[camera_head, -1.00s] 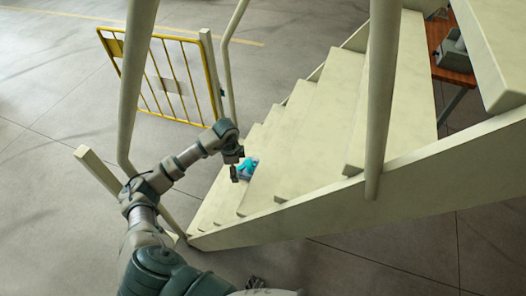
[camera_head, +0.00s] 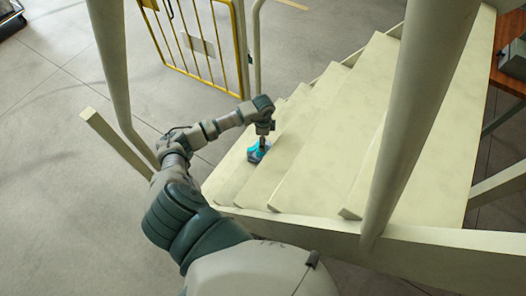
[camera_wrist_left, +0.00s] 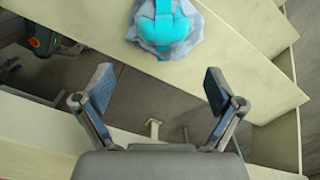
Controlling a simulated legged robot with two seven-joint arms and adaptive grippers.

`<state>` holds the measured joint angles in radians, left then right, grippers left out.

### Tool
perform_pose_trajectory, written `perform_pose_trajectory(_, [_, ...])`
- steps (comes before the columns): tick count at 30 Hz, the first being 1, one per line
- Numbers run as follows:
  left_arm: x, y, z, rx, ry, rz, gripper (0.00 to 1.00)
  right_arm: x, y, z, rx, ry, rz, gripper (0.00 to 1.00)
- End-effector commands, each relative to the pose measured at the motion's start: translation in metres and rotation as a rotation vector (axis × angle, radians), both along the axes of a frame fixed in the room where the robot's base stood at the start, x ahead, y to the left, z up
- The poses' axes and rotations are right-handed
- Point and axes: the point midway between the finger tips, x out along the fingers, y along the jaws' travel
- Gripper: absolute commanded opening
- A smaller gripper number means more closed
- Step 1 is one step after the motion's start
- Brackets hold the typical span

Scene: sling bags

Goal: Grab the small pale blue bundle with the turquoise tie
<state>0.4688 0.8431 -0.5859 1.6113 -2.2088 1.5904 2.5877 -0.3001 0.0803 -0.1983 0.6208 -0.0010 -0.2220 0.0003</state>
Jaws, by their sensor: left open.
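The small pale blue bundle (camera_head: 254,155) with the turquoise tie (camera_head: 262,146) lies on a low step of the cream staircase, partly hidden by my gripper in the head view. In the left wrist view the bundle (camera_wrist_left: 199,39) is at the top middle, its turquoise tie (camera_wrist_left: 165,28) crossing it; the top of the frame cuts it off. My left gripper (camera_head: 263,138) is right at the bundle in the head view. In the left wrist view the gripper (camera_wrist_left: 157,85) is open and empty, its fingers spread, with the bundle ahead of and between them, apart from both. My right gripper is not seen.
Cream stairs (camera_head: 325,130) rise to the right, with thick railing posts (camera_head: 425,100) close by. A yellow barrier (camera_head: 205,45) stands behind. A wooden table (camera_head: 508,80) is at the far right. Open floor (camera_head: 50,150) lies left.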

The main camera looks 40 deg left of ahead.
Motion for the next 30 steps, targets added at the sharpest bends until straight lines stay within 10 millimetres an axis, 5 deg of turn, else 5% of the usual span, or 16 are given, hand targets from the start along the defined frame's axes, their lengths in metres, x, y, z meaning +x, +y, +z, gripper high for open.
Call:
perform_pose_trajectory(16, [-0.001,-0.001,-0.064,0.005,0.001,0.001,0.94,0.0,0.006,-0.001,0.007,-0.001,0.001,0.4])
perform_pose_trajectory(25, [-0.001,0.004,-0.072,0.001,0.0,0.001,0.94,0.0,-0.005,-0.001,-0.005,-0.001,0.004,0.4])
perform_pose_trajectory(30, [-0.001,0.004,-0.072,0.001,-0.001,0.001,0.54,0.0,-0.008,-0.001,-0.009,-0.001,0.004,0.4])
